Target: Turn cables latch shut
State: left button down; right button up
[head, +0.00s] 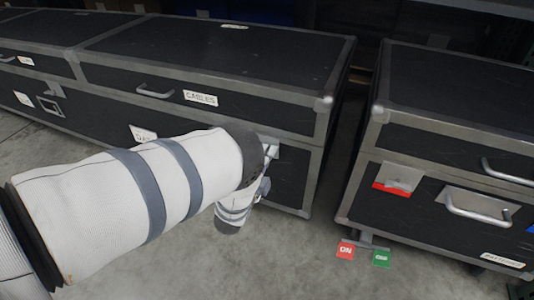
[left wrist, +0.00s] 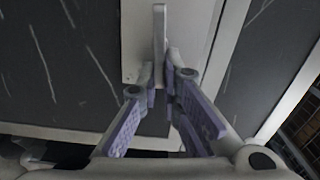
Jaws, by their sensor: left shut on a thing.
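The black case with the CABLES label (head: 200,98) stands left of centre, its lid (head: 215,48) down. Its latch (head: 272,148) is on the front near the right corner, partly hidden behind my left arm. In the left wrist view the latch's pale upright lever (left wrist: 159,30) stands out from a light metal plate. My left gripper (left wrist: 162,88) has its purple-padded fingers closed in on the lever's lower part. In the head view the forearm hides most of this gripper. My right gripper is not in view.
A second black case (head: 455,90) stands to the right, with a red-marked latch plate (head: 400,178) and a metal handle (head: 485,212). A narrow gap separates the cases. A red ON tag (head: 346,250) and a green tag (head: 382,258) are low at its front. Concrete floor lies clear in front.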

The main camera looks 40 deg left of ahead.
pick_arm(q)
jog(key=shift+s+f+m, duration=0.1)
jog(key=shift+f+m, duration=0.2)
jog(key=shift+m, duration=0.2)
jog(key=shift+a, duration=0.15)
jog(key=c, duration=1.8)
grip_release()
jog(key=shift+o, duration=0.2)
jog(key=shift+r, duration=0.1)
jog(key=v, duration=1.2)
